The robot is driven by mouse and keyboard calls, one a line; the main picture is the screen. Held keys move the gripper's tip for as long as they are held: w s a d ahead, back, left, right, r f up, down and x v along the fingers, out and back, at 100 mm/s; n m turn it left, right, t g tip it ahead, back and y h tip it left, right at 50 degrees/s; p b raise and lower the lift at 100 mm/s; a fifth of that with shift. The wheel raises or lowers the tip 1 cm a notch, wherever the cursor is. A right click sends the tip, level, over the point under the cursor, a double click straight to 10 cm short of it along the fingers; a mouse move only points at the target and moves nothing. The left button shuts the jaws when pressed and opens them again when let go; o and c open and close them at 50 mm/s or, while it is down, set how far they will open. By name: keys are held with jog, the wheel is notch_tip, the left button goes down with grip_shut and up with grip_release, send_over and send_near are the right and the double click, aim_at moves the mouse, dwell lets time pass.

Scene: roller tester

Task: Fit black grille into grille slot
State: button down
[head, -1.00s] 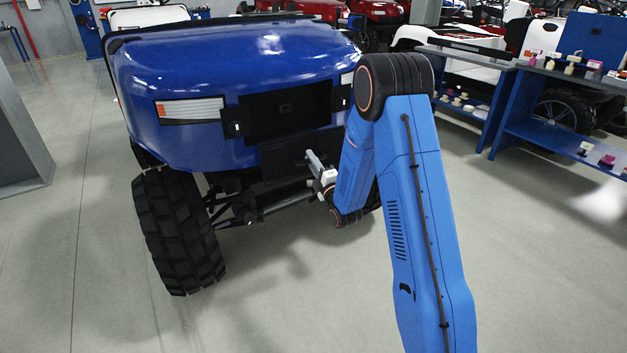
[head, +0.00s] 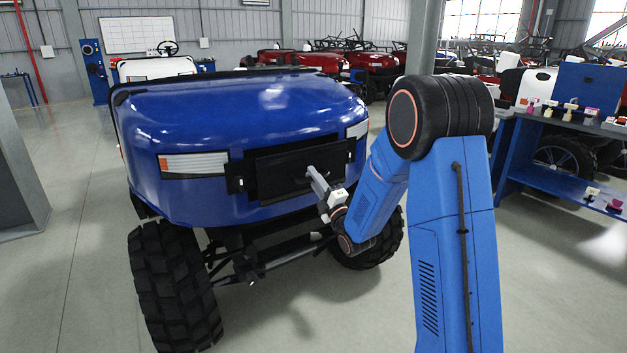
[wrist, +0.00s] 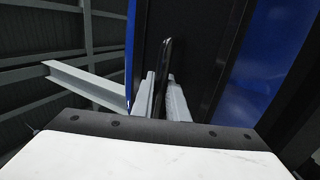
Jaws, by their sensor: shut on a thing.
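The black grille (head: 280,176) is a flat dark panel held upright at the front of the blue vehicle, over the grille slot (head: 290,151). The slot's dark upper edge shows above it; the grille hides most of the rest. I cannot tell whether the grille touches the slot or stands slightly in front. My gripper (head: 314,174) is shut on the grille's handle, coming from the right. In the wrist view, my gripper's grey fingers (wrist: 163,97) pinch the thin dark handle (wrist: 165,62), with the black grille face (wrist: 195,45) behind.
The blue hood (head: 230,115) surrounds the slot, with a left headlight (head: 193,165) and a right headlight (head: 357,130) beside it. A black block (head: 237,178) sits at the slot's left. A large tyre (head: 170,285) is below left. A blue workbench (head: 550,165) stands right. The floor in front is clear.

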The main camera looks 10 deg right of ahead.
jog(key=shift+w+a, duration=0.3)
jog(key=shift+w, duration=0.6)
jog(key=shift+w+a, duration=0.3)
jog(key=shift+w, duration=0.65)
jog(key=shift+w+a, duration=0.3)
jog(key=shift+w, duration=0.6)
jog(key=shift+w+a, duration=0.3)
jog(key=shift+w, duration=0.55)
jog(key=shift+w+a, duration=0.25)
jog(key=shift+w, duration=0.6)
jog(key=c, duration=1.7)
grip_release()
jog(key=shift+o, duration=0.2)
